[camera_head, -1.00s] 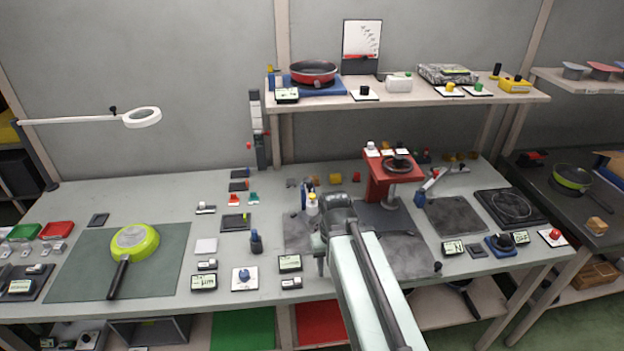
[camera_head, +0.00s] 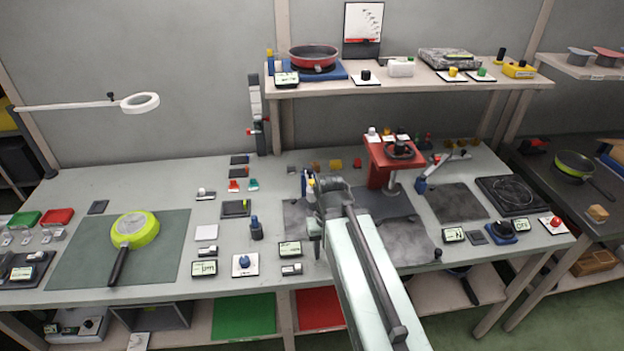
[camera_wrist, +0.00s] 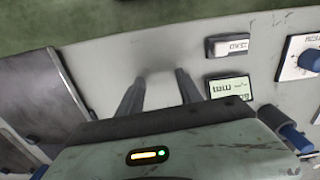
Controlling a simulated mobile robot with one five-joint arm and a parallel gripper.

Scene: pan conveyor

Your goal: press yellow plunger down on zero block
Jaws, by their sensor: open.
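My gripper (camera_head: 315,252) is low over the front middle of the bench, jaws apart. In the wrist view my gripper (camera_wrist: 158,85) shows two dark fingers with only grey bench between them. I cannot surely pick out the yellow plunger or the zero block. A yellow knob (camera_head: 453,72) stands on a white plate on the upper shelf, and a yellow block (camera_head: 518,70) lies right of it. Both are far from my gripper. Close beside my fingers is a display marked mm (camera_wrist: 230,88); it also shows in the head view (camera_head: 289,249).
A small white device (camera_wrist: 228,45) and a blue knob on a white plate (camera_head: 244,264) are left of my gripper in the head view. A navy bottle (camera_head: 256,228) stands nearby. A red stand (camera_head: 388,165) is behind right. The green pan (camera_head: 134,230) lies on a mat at left.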

